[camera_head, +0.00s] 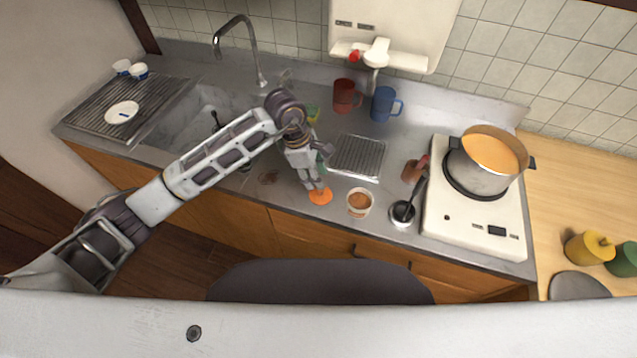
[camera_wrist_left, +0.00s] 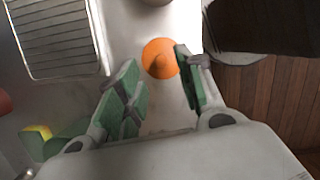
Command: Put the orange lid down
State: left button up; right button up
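The orange lid (camera_head: 320,196) lies on the grey counter near its front edge, left of a white cup with brown contents (camera_head: 359,202). In the left wrist view the lid (camera_wrist_left: 158,57) shows as a round disc with a small knob, just beyond my fingertips. My left gripper (camera_head: 314,185) points down right over the lid. Its green-padded fingers (camera_wrist_left: 157,72) stand apart, with a clear gap between them. The right-hand finger overlaps the lid's edge in that view; I cannot tell whether it touches. My right gripper is not in view.
A ladle (camera_head: 402,212) rests right of the cup, beside a white stove (camera_head: 465,232) with a pot of orange soup (camera_head: 482,180). A drain grate (camera_head: 357,157), a red mug (camera_head: 345,97) and a blue mug (camera_head: 384,105) stand behind. The counter's front edge is close to the lid.

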pick_arm(q)
jog(key=b+v, duration=0.1)
jog(key=v, duration=0.5)
jog(key=shift+r, duration=0.15)
jog(key=shift+d, duration=0.1)
dwell(0.6)
